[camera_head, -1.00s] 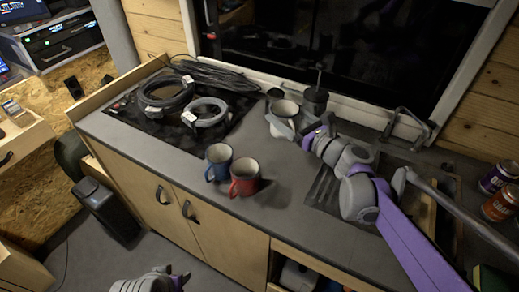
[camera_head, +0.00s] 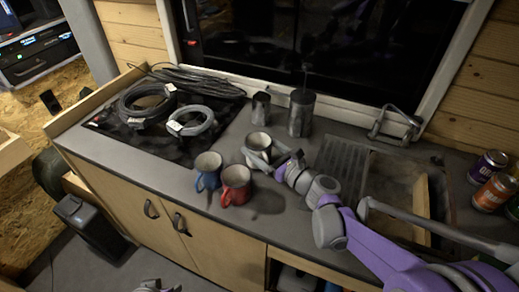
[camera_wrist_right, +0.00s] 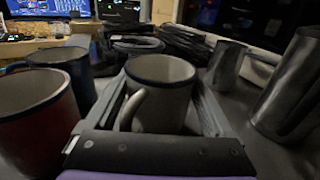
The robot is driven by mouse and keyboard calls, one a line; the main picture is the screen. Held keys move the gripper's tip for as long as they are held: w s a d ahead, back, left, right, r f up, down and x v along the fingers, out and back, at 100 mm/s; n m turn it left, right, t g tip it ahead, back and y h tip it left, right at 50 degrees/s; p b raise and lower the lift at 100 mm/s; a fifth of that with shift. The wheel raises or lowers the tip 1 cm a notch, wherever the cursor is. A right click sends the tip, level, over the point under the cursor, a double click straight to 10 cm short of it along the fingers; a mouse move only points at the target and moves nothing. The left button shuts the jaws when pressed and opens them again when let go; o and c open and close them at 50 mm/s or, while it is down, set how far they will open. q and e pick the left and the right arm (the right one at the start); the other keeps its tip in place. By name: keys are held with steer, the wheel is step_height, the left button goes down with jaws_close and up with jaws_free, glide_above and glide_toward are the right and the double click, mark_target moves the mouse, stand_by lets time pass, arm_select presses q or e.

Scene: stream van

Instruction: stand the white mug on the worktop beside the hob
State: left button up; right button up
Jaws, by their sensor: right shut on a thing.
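The white mug (camera_head: 258,141), pale with a dark rim, is upright on the worktop side to the right of the hob (camera_head: 107,126). My right gripper (camera_head: 262,157) is shut on it, and the mug (camera_wrist_right: 161,72) sits between the two fingers in the right wrist view, handle towards the wrist. Whether its base touches the worktop (camera_head: 290,225) is hidden by the gripper. A blue mug (camera_head: 207,167) and a red mug (camera_head: 236,186) stand close by, to the left and front. My left gripper (camera_head: 158,287) shows only in part at the bottom edge; its jaws are unclear.
Coiled cables (camera_head: 145,104) lie on the hob. Two metal canisters (camera_head: 301,112) (camera_head: 261,107) stand behind the white mug. The sink (camera_head: 395,190) and tap (camera_head: 395,124) are to the right, with several cans (camera_head: 487,166) beyond. Bare worktop lies in front of the gripper.

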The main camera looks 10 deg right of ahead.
steer(key=shift+f, duration=0.35)
steer(key=shift+f, duration=0.1)
steer(key=o, duration=1.5)
steer(key=shift+s+d, duration=0.2)
steer(key=shift+s, duration=0.05)
steer(key=v, duration=1.1)
steer(key=shift+s+d, duration=0.1)
steer(key=shift+s, duration=0.1)
